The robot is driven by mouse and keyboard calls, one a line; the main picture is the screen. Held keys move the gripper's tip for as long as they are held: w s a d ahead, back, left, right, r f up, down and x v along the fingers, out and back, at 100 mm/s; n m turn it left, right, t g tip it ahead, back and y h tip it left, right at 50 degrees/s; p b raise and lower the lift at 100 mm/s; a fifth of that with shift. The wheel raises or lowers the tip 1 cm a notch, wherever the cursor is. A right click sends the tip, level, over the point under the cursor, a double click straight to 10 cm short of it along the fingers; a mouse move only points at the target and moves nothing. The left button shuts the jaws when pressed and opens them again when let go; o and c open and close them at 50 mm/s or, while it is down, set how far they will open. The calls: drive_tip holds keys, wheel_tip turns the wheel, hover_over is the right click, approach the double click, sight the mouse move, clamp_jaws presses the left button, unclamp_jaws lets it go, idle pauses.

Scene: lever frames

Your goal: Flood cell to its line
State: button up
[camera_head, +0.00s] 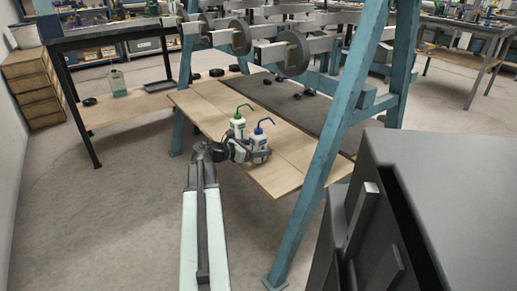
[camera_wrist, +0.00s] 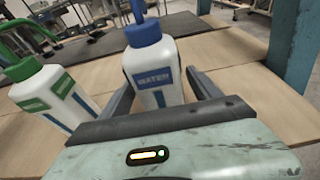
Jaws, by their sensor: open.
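A white squeeze bottle with a blue cap and blue spout (camera_head: 260,139) stands upright on a wooden board under the blue frame. In the wrist view this bottle (camera_wrist: 150,65) reads "WATER". My gripper (camera_head: 262,154) is open, with one finger on each side of the blue-capped bottle; I cannot tell whether they touch it. A similar bottle with a green cap (camera_head: 238,124) stands just left of it; its label in the wrist view (camera_wrist: 45,95) is too blurred to read. I cannot pick out the cell or its line for certain.
A blue frame leg (camera_head: 330,150) rises right of the bottles. A dark mat (camera_head: 290,105) lies behind them. A clear container with bluish contents (camera_head: 118,83) stands on a low shelf at left. A dark grey cabinet (camera_head: 430,200) fills the right foreground.

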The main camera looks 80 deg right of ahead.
sight(252, 141)
drive_tip(key=c, duration=1)
drive_tip(key=shift+r+p, duration=1.55)
drive_tip(key=shift+p, duration=0.05)
drive_tip(key=w+d+r+p, duration=0.1)
drive_tip(key=w+r+p, duration=0.1)
drive_tip(key=r+p, duration=2.1)
drive_tip(key=w+d+r+n+t+h+p, duration=0.1)
drive_tip(key=w+r+p, duration=0.1)
drive_tip(key=r+p, duration=2.1)
drive_tip(key=w+r+n+t+h+p, duration=0.1)
drive_tip(key=w+r+p, duration=0.2)
drive_tip(key=r+p, duration=2.1)
drive_tip(key=shift+d+r, duration=0.15)
drive_tip(key=shift+d, duration=0.25)
